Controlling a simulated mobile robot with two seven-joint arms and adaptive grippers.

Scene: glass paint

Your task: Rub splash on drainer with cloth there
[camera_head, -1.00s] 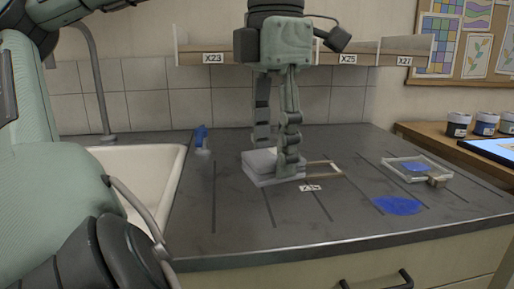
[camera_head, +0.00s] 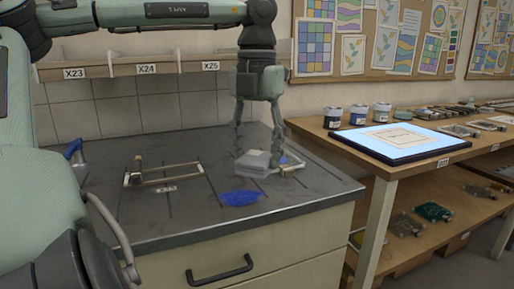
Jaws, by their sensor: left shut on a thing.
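My left gripper (camera_head: 260,150) points down and is shut on the folded grey cloth (camera_head: 254,162). The cloth is over the left part of the small framed glass piece (camera_head: 297,168); I cannot tell if they touch. A blue patch on the glass shows to the right of the cloth. The blue splash (camera_head: 240,198) lies flat on the dark grooved drainer (camera_head: 205,222), in front of the cloth and apart from it. My right gripper is not in view.
An empty frame-like holder (camera_head: 168,178) lies on the drainer at the left, with a blue-topped item (camera_head: 75,153) beyond it. A side table with paint jars (camera_head: 358,115) and a lit panel (camera_head: 403,142) stands at the right. A shelf edge runs behind.

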